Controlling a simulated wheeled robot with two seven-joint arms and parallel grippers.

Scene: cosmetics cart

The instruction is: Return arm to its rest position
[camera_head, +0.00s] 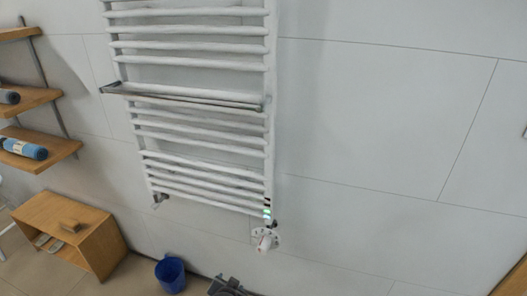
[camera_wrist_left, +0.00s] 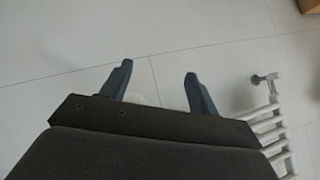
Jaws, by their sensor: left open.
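My left gripper (camera_wrist_left: 155,78) shows in the left wrist view. Its two dark fingers are spread apart with nothing between them. Pale tiled wall lies behind the fingers, and they touch nothing that I can see. In the head view only a small dark grey piece (camera_head: 226,287) shows at the bottom edge, and I cannot tell what it is. My right gripper is in neither view.
A white towel radiator (camera_head: 190,121) is fixed to the wall (camera_head: 395,130); it also shows in the left wrist view (camera_wrist_left: 277,140). Wooden shelves (camera_head: 30,98) with rolled towels (camera_head: 24,149), a wooden cabinet (camera_head: 107,246) and a blue bin (camera_head: 170,275) stand left.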

